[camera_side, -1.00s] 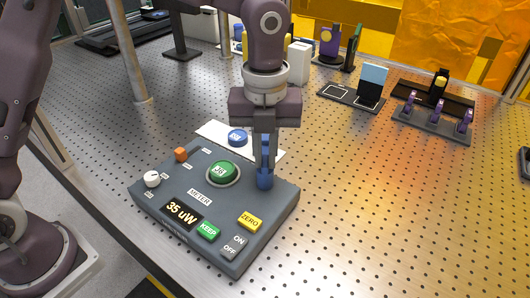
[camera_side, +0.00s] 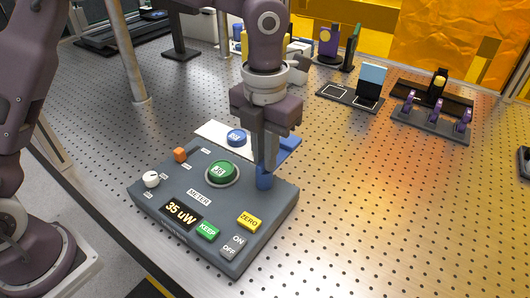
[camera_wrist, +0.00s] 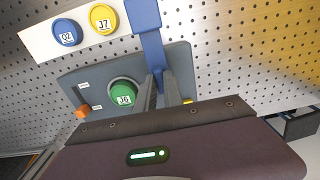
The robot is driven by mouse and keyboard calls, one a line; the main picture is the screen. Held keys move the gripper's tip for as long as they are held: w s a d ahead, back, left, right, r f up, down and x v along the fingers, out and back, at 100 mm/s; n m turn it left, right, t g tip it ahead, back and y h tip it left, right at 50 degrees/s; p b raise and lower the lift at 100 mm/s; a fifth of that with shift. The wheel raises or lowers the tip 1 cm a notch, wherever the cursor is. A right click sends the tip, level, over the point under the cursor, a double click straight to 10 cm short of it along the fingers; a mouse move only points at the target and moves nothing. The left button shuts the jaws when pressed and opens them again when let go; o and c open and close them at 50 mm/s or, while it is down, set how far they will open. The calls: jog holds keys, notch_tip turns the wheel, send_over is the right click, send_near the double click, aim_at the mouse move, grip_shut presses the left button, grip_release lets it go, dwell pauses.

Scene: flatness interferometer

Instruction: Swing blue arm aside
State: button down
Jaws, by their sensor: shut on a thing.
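The blue arm (camera_side: 290,143) sits on a blue post (camera_side: 264,180) at the back right corner of the grey meter box (camera_side: 270,215). My gripper (camera_side: 264,165) points down over the post, shut on the blue arm. In the wrist view the arm (camera_wrist: 150,45) runs from between my fingers (camera_wrist: 162,92) up to a wide blue end beside the white card. In the side view my fingers hide part of the arm. The green J6 disc (camera_side: 222,172) sits uncovered in its round seat on the box, left of my fingers; it also shows in the wrist view (camera_wrist: 123,95).
The white card (camera_side: 212,129) behind the box carries a blue disc (camera_side: 236,138) and a yellow J7 disc (camera_wrist: 103,18). The box has an orange knob (camera_side: 180,155), a white knob (camera_side: 151,179) and a display reading 35 uW (camera_side: 181,213).

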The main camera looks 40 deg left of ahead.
jog(key=shift+r, duration=0.1)
dwell(0.3)
jog(key=c, duration=1.5)
grip_release()
jog(key=shift+o, duration=0.2)
notch_tip(320, 180, up, 7)
